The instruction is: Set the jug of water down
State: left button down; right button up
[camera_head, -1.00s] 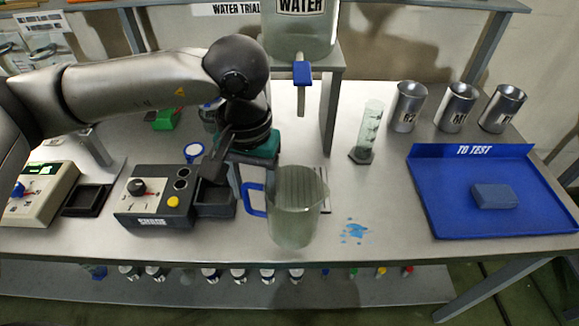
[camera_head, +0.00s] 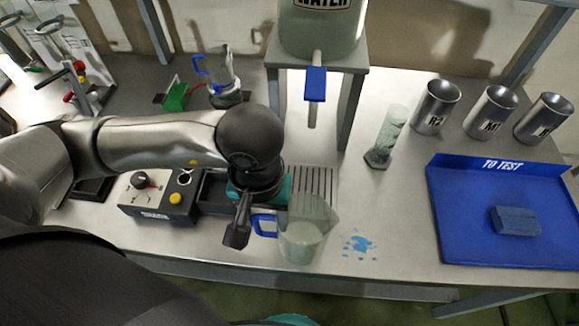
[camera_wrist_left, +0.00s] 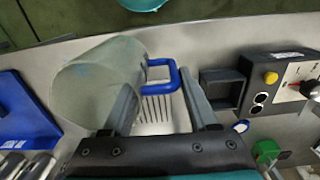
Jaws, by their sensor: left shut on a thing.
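The clear jug (camera_head: 305,238) with a blue handle (camera_head: 263,226) is upright near the table's front edge, with cloudy contents in its lower part. My left gripper (camera_head: 243,224) is at the left of the jug, shut on its handle. In the left wrist view the handle (camera_wrist_left: 176,76) is between the two fingers (camera_wrist_left: 160,108), and the jug body (camera_wrist_left: 95,80) is at the left. I cannot tell whether the jug's base touches the table. My right gripper is not in view.
A slotted grate (camera_head: 318,180) lies behind the jug, below the water tank (camera_head: 322,35) and its blue tap (camera_head: 315,82). A blue puddle (camera_head: 360,243) is right of the jug. A cylinder (camera_head: 386,138), metal cups (camera_head: 436,105) and a blue tray (camera_head: 470,225) stand further right.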

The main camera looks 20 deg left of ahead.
pick_arm(q)
jog(key=w+a+f+p, duration=0.1)
jog(key=w+a, duration=0.1)
jog(key=w, duration=0.5)
jog(key=w+a+f+p, duration=0.1)
jog(key=w+a+f, duration=0.1)
jog(key=w, duration=0.5)
jog(key=shift+f, duration=0.25)
jog(key=shift+f, duration=0.2)
jog(key=shift+c, duration=0.9)
grip_release()
jog(key=shift+r, duration=0.1)
